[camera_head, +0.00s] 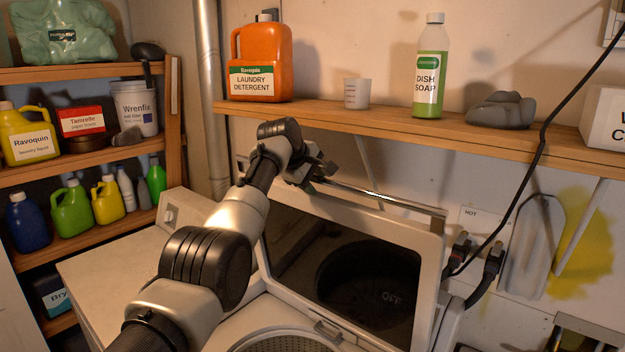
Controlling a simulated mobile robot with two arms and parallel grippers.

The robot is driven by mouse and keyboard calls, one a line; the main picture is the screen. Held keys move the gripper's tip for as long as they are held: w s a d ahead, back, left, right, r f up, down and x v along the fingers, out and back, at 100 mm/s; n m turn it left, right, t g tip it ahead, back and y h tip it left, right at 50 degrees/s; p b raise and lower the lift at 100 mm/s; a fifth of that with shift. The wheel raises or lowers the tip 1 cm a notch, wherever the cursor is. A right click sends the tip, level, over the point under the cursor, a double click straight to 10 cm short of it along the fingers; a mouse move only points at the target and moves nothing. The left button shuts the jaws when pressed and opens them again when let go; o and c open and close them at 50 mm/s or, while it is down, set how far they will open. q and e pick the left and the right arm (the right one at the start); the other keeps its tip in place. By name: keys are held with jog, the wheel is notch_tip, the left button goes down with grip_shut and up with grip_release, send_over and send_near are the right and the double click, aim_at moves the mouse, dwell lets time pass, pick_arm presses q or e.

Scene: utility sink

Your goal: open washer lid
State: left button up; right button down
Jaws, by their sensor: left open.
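The washer lid (432,245) is a white frame around a dark glass panel. It stands raised and tilted at the back of the white washer (110,265). Part of the perforated tub (285,343) shows below it at the bottom edge of the picture. My left arm reaches in from the bottom left, across the lid's left side. My left gripper (322,172) is open at the lid's upper edge, near a metal bar there. I cannot tell whether it touches the lid. My right gripper is out of view.
A wooden shelf (390,124) above the lid holds an orange detergent jug (262,60), a small cup (357,93) and a dish soap bottle (430,65). Shelves with bottles stand at left. A black cable (543,140) and hose taps (490,262) are at right.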

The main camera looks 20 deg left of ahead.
pick_arm(q)
jog(key=b+v, duration=0.6)
jog(key=v, duration=0.4)
jog(key=shift+s+r, duration=0.2)
jog(key=shift+r, duration=0.1)
jog(key=shift+a, duration=0.1)
